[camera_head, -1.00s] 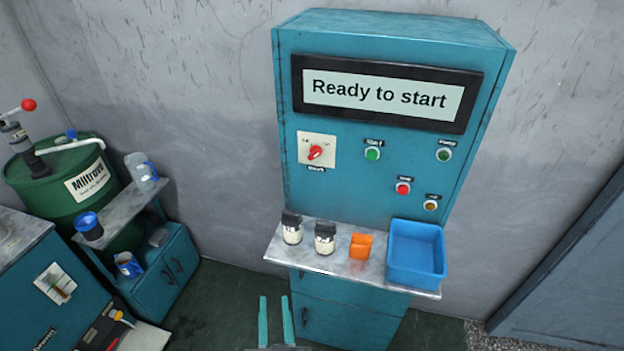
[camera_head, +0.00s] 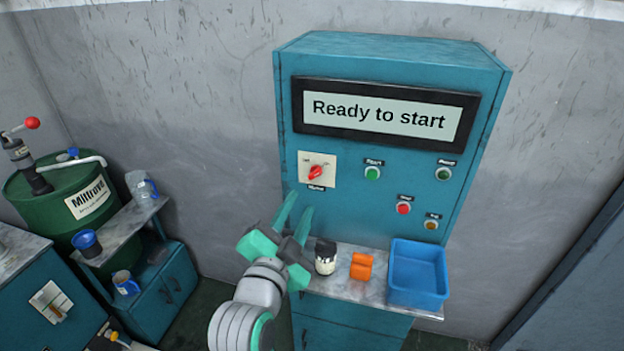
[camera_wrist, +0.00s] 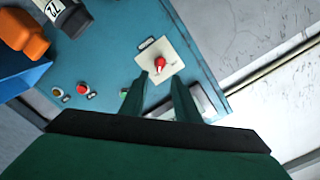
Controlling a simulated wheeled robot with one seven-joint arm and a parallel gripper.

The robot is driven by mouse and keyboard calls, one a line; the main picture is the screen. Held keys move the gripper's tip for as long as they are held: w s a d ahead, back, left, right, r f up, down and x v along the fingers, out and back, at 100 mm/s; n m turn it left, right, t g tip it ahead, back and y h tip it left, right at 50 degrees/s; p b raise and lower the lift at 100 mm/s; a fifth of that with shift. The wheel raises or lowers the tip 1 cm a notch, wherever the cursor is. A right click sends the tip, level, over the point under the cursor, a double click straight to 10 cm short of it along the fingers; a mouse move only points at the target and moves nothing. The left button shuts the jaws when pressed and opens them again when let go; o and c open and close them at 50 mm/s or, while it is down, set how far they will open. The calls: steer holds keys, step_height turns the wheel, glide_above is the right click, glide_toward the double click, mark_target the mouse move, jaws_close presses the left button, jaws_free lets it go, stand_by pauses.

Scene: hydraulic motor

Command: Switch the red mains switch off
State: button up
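The red mains switch (camera_head: 316,172) is a red rotary knob on a pale square plate (camera_head: 327,180), on the left of the teal cabinet (camera_head: 390,195). Its pointer is tilted up to the right. In the wrist view the knob (camera_wrist: 160,64) shows just beyond and between my fingertips. My gripper (camera_head: 298,205) is open and empty, below and left of the switch in the head view. Its two teal fingers (camera_wrist: 160,85) are apart and point at the plate. I see no contact with the knob. The cabinet display (camera_head: 380,115) reads "Ready to start".
Green (camera_head: 372,173), red (camera_head: 403,207) and other buttons sit right of the switch. The shelf below holds a dark-capped jar (camera_head: 325,257), an orange block (camera_head: 361,267) and a blue bin (camera_head: 418,285). A green drum (camera_head: 62,205) stands at left.

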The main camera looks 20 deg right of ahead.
mark_target(313, 177)
steer(key=x, duration=1)
steer(key=shift+w+d+r, duration=0.1)
steer(key=shift+w+d, duration=0.15)
steer(key=shift+w, duration=0.05)
jaws_close()
